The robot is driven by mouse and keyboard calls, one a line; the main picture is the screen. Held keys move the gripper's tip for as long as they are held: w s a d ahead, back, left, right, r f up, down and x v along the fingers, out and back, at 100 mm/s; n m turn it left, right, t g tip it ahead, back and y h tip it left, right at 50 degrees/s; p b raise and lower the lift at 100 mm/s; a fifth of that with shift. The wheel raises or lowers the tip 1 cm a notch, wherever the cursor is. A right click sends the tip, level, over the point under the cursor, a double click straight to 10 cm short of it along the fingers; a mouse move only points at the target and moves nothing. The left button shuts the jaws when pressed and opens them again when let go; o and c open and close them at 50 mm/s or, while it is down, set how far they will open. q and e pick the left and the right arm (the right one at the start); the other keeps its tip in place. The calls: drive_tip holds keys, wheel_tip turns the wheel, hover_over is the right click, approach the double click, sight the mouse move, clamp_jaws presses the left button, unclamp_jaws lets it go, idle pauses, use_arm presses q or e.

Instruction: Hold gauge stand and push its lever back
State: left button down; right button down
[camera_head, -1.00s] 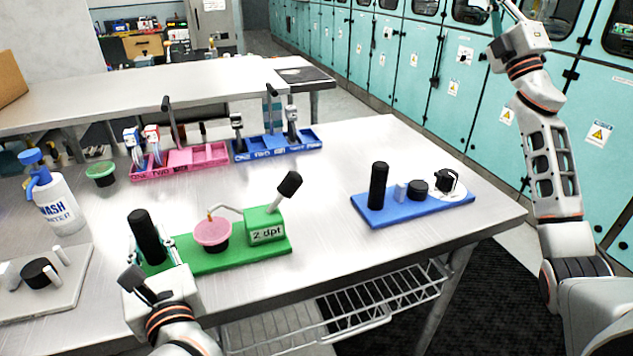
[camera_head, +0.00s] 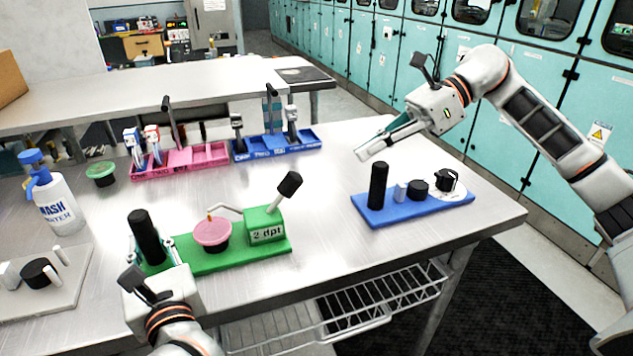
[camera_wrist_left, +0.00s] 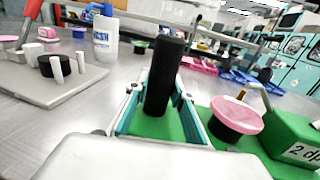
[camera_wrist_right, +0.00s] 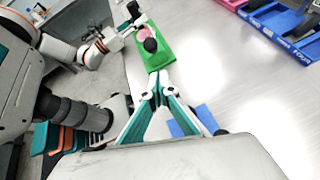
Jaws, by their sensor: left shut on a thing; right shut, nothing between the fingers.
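The gauge stand has a green base (camera_head: 205,262), an upright black post (camera_head: 146,237), a pink-topped dial (camera_head: 212,233) and a green box marked "2 dpt" (camera_head: 264,226). Its lever (camera_head: 287,189) has a black knob and leans up to the right. My left gripper (camera_head: 152,250) is shut around the lower part of the black post, which also shows in the left wrist view (camera_wrist_left: 164,78). My right gripper (camera_head: 364,152) is shut and empty in the air, up and right of the lever, near the blue stand. The right wrist view shows the green stand (camera_wrist_right: 157,56) beyond its fingertips.
A blue stand (camera_head: 405,211) with a black post is to the right, near my right gripper. Pink (camera_head: 190,161) and blue (camera_head: 277,146) trays with tools stand behind. A wash bottle (camera_head: 57,201) and a grey stand (camera_head: 50,290) are left. The table's middle is clear.

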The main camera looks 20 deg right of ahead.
sight(282, 195)
drive_tip(key=shift+s+d+f+n+g+h, duration=0.15)
drive_tip(key=shift+s+d+f+g, duration=0.05)
drive_tip(key=shift+s+f, duration=0.25)
drive_tip(key=shift+s+d+f+n+g+h, duration=0.15)
drive_tip(key=shift+s+f+g, duration=0.05)
drive_tip(key=shift+s+f, duration=0.2)
drive_tip(key=shift+a+f, duration=0.1)
drive_tip(key=shift+f, duration=0.05)
drive_tip(key=x, duration=0.9)
drive_tip(key=shift+w+a+f, duration=0.1)
drive_tip(key=shift+a+f, duration=0.05)
drive_tip(key=shift+a, duration=0.05)
drive_tip(key=shift+w+a+r, duration=0.25)
drive_tip(key=shift+a+r, duration=0.35)
drive_tip(key=shift+a, duration=0.2)
drive_tip(key=shift+w+a+r, duration=0.3)
drive_tip(key=shift+a+r, duration=0.3)
drive_tip(key=shift+a, duration=0.15)
